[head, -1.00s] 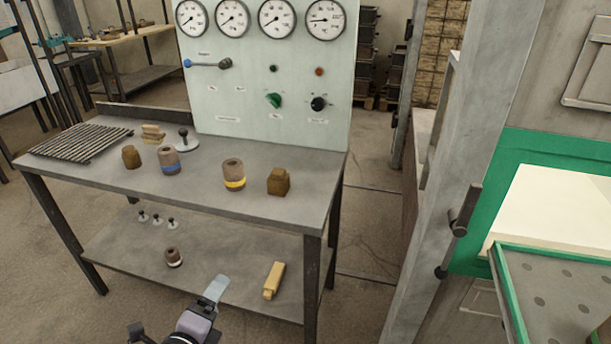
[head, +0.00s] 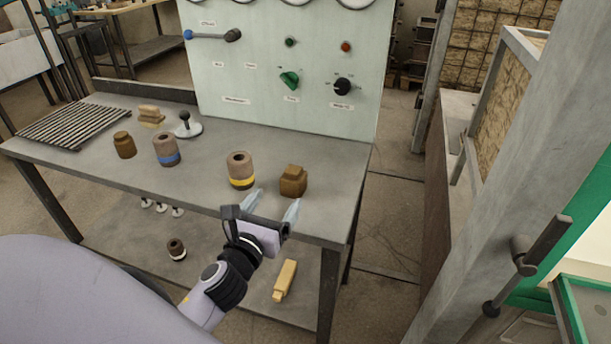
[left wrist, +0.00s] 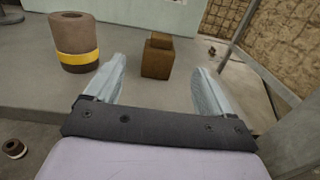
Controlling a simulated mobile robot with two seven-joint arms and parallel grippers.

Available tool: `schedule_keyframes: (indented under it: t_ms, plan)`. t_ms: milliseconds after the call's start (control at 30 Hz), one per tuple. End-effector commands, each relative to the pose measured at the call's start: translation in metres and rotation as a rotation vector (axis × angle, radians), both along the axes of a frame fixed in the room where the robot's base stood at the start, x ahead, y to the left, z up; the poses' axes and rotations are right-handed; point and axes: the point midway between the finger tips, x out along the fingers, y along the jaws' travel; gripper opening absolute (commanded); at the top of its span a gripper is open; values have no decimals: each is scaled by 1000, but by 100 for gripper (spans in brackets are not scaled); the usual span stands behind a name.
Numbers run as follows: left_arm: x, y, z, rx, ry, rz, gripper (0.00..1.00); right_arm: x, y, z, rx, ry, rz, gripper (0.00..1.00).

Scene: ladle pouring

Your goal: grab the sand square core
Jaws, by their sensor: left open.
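The sand square core (head: 293,181) is a brown block with a smaller raised top. It stands upright near the right front of the grey workbench top. In the left wrist view the core (left wrist: 157,57) shows ahead, between the lines of the two fingers. My left gripper (head: 274,204) is open and empty at the bench's front edge, just short of the core and apart from it. In the left wrist view the gripper's pale fingers (left wrist: 160,72) are spread on both sides of the core. My right gripper is not in view.
A round core with a yellow band (head: 240,170) stands close left of the square core. A blue-banded core (head: 166,149) and another brown block (head: 124,144) stand further left. The control panel (head: 285,70) rises behind. A yellow bar (head: 285,280) lies on the lower shelf.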

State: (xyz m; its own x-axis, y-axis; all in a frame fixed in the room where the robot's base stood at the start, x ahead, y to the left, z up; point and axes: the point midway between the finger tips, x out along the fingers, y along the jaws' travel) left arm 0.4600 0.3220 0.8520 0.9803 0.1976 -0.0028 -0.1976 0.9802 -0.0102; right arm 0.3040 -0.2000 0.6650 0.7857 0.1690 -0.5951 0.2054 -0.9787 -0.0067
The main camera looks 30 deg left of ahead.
Motion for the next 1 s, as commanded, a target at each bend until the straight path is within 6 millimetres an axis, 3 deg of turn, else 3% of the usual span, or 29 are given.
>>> schedule_keyframes:
  t_ms: [167,500,767,1000]
  plan:
    - [13,3,2,14,-2,1,83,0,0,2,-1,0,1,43]
    - [59,12,1,10,-1,2,83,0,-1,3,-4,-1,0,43]
    - [72,15,0,9,-1,1,83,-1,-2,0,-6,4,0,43]
    - [102,21,-1,10,-2,1,83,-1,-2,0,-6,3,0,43]
